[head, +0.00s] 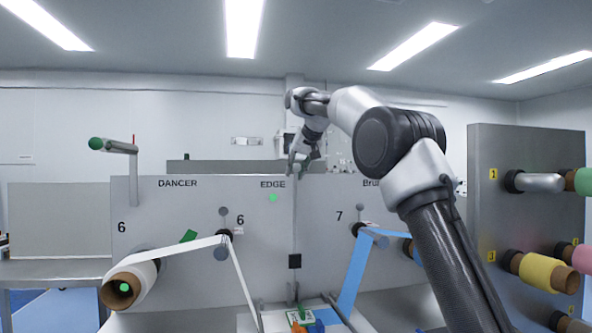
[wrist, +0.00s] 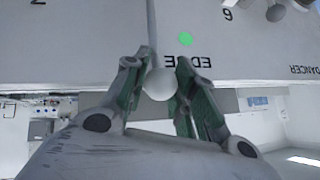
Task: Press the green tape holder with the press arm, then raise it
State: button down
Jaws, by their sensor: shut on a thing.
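The press arm (head: 295,215) is a thin upright rod in front of the grey panel, with a black block (head: 295,261) low on it. Its rounded grey knob (wrist: 160,83) shows at the rod's end in the wrist view. My gripper (head: 299,170) is at the top of the rod, and in the wrist view my gripper (wrist: 156,92) is shut on the knob, between green-padded fingers. A small green piece (head: 301,312) stands at the rod's foot, probably the green tape holder; it is small and partly hidden among other parts.
A white web roll (head: 140,280) stands at left and a blue web (head: 356,265) runs down at right. Orange (head: 298,328) and blue (head: 318,327) pieces lie near the rod's foot. A side panel (head: 490,220) with coloured rolls is at far right.

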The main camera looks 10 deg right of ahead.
jog(key=shift+w+d+r, duration=0.1)
jog(key=shift+w+r, duration=0.15)
jog(key=c, duration=1.1)
grip_release()
jog(key=shift+f, duration=0.15)
jog(key=shift+c, duration=0.2)
jog(key=v, duration=1.2)
